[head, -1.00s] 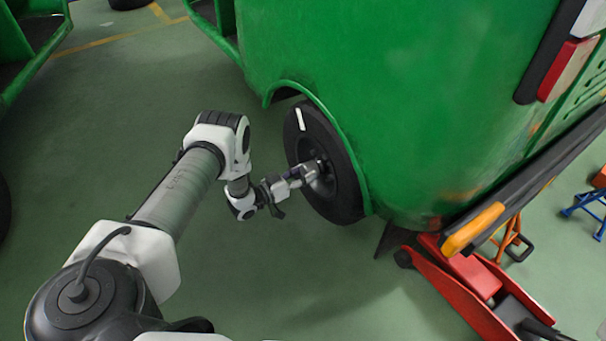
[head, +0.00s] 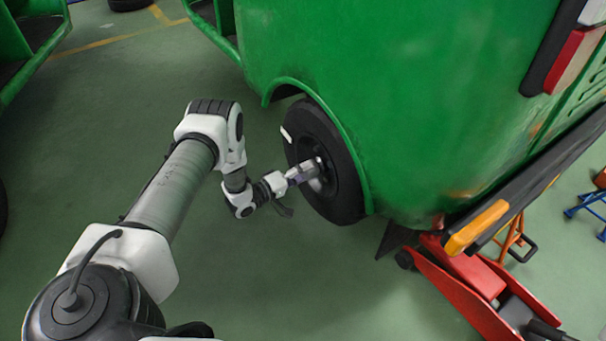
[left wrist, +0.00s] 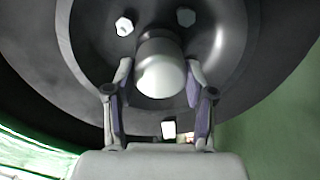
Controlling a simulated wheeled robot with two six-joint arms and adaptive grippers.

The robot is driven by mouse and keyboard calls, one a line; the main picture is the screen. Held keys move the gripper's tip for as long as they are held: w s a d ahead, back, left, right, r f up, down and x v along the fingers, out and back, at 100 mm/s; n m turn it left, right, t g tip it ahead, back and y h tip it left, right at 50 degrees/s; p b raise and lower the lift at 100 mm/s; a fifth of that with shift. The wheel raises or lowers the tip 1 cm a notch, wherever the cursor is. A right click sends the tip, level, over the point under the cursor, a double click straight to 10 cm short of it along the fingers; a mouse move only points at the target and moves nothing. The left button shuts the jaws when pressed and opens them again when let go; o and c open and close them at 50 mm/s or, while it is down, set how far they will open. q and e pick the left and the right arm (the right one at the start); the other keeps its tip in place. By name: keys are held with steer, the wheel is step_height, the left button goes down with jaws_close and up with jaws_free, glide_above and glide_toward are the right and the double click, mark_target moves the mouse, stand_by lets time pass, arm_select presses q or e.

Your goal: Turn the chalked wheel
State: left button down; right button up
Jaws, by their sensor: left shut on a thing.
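The black wheel (head: 335,195) sits under the green rickshaw body, with a white chalk mark (head: 286,134) on the upper left of its tyre. My left gripper (head: 312,170) is at the wheel's centre. In the left wrist view, my left gripper (left wrist: 160,85) has its two fingers on either side of the round hub cap (left wrist: 161,68), shut on it. The chalk mark cannot be made out for sure in the wrist view. My right gripper is not in view.
The green rickshaw body (head: 400,90) fills the right of the head view. A red floor jack (head: 465,285) stands under its rear, by a dark bar with an orange end (head: 476,228).

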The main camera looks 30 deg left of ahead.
arm_select(q)
steer(key=n+b, duration=0.1)
steer(key=n, duration=0.5)
steer(key=shift+w+r+b, duration=0.1)
steer(key=shift+b, duration=0.2)
stand_by(0.4)
steer(key=shift+c, duration=1.9)
jaws_free()
steer(key=v, duration=1.2)
steer(key=shift+w+a+r, duration=0.1)
